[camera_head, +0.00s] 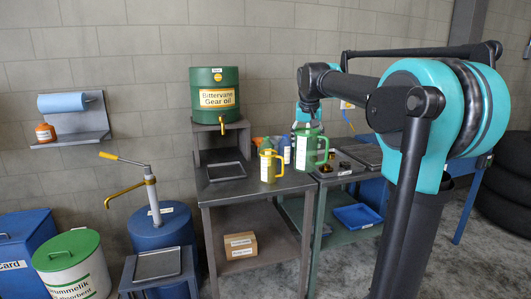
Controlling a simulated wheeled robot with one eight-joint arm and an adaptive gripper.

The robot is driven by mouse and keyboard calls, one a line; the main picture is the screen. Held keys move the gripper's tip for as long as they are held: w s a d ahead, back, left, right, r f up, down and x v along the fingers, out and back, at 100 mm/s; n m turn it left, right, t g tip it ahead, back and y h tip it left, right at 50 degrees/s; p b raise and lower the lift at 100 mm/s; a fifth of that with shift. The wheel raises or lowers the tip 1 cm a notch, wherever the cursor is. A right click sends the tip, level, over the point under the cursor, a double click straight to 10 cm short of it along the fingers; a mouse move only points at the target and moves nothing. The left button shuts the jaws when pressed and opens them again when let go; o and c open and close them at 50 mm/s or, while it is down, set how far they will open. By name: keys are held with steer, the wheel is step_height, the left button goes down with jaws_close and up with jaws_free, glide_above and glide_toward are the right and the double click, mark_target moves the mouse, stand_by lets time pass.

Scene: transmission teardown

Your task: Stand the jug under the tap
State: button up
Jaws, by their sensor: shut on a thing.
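A green jug (301,155) with a pale label and a handle on its right side is upright above the right part of the grey bench. My gripper (307,122) is shut on its top from above. I cannot tell whether the jug's base touches the bench. The brass tap (222,126) sits low on the front of the green "Gear oil" drum (213,80), to the left of the jug. A dark shallow tray (226,171) lies on the bench below the tap. The fingertips are small and partly hidden by the arm.
Small dark parts (345,168) lie to the right. A hand pump (152,190) on a blue drum rises left of the bench (230,190). The bench's front left is clear.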

steer(key=s+d+f+x, duration=0.1)
steer(key=s+x, duration=0.2)
steer(key=x, duration=1.4)
steer(key=s+d+f, duration=0.1)
steer(key=s+f, duration=0.4)
steer(key=f, duration=0.8)
steer(key=s+d+f+n, duration=0.1)
steer(key=s+f, duration=0.4)
steer(key=f, duration=0.8)
steer(key=shift+s+f+n+y, duration=0.25)
steer(key=shift+n+y, duration=0.05)
